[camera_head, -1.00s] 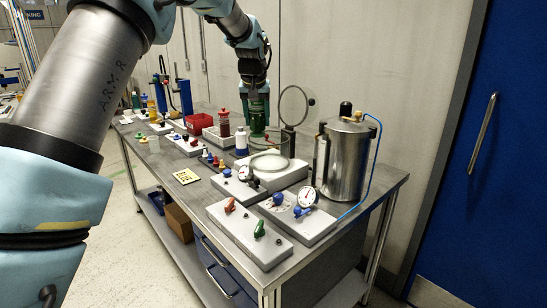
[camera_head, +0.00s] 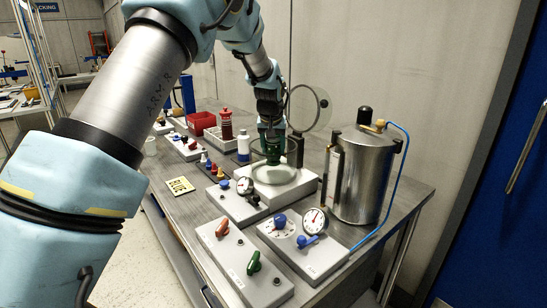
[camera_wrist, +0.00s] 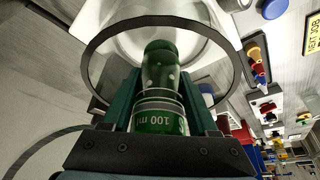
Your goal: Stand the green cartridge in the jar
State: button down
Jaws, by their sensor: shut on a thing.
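The green cartridge (camera_head: 272,151) is held upright by my gripper (camera_head: 270,128). In the wrist view the cartridge (camera_wrist: 160,62) sits between the two dark green fingers (camera_wrist: 160,90), with a "100 ml" label facing the camera. The jar (camera_head: 284,176) is a clear, wide glass vessel on a white base. Its dark rim (camera_wrist: 100,38) shows in the wrist view, and the cartridge's far end lies inside the rim's outline. In the head view the cartridge overlaps the jar's upper part. I cannot tell how far below the rim it reaches.
A round clear lid (camera_head: 304,108) stands raised behind the jar. A steel tank (camera_head: 358,175) with a blue hose is to the right. Valve and gauge blocks fill the front.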

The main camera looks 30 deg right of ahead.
jog(key=shift+f+p, duration=0.6)
jog(key=shift+f, duration=1.25)
jog(key=shift+c, duration=0.8)
grip_release()
